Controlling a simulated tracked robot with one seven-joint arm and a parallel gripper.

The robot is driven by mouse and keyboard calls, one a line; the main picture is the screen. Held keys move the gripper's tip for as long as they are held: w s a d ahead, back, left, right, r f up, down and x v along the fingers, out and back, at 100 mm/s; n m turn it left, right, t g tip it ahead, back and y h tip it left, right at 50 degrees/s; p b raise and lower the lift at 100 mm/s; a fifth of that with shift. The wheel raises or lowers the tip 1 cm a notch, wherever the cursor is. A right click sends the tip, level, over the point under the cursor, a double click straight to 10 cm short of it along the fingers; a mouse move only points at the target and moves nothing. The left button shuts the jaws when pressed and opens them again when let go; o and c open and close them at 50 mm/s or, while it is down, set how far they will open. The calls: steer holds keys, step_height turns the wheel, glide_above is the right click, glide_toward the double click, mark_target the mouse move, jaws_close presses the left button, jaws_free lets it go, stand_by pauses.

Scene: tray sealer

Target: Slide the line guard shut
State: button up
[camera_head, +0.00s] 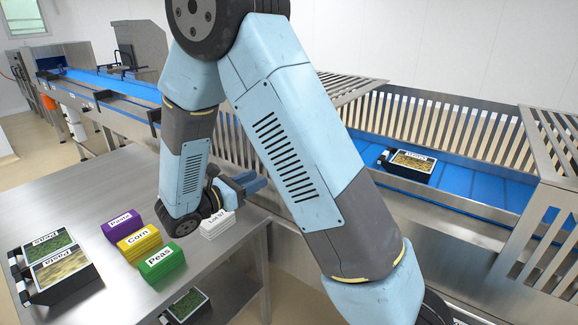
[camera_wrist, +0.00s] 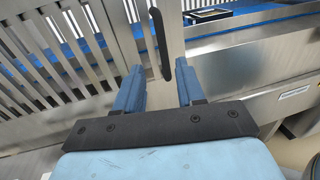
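The line guard is a slatted steel panel (camera_head: 236,133) along the near side of the conveyor, left of an open gap; my arm hides part of it. In the wrist view the slatted panel (camera_wrist: 62,50) ends at an upright steel post with a dark upright handle (camera_wrist: 158,38) by it. My gripper (camera_head: 256,184) is in front of the panel in the head view. In the wrist view my gripper (camera_wrist: 160,90) is open, one blue finger each side of the post. I cannot tell whether either finger touches it.
A labelled tray (camera_head: 408,163) sits on the blue belt (camera_head: 465,180) in the gap. A slatted steel cage (camera_head: 550,225) stands right of it. The steel table (camera_head: 95,190) holds purple, yellow and green card stacks (camera_head: 138,242), a white stack (camera_head: 217,224) and black trays (camera_head: 58,285).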

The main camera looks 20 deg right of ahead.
steer(key=x, duration=1.2)
steer(key=shift+w+d, duration=0.1)
steer(key=shift+d, duration=0.2)
jaws_close()
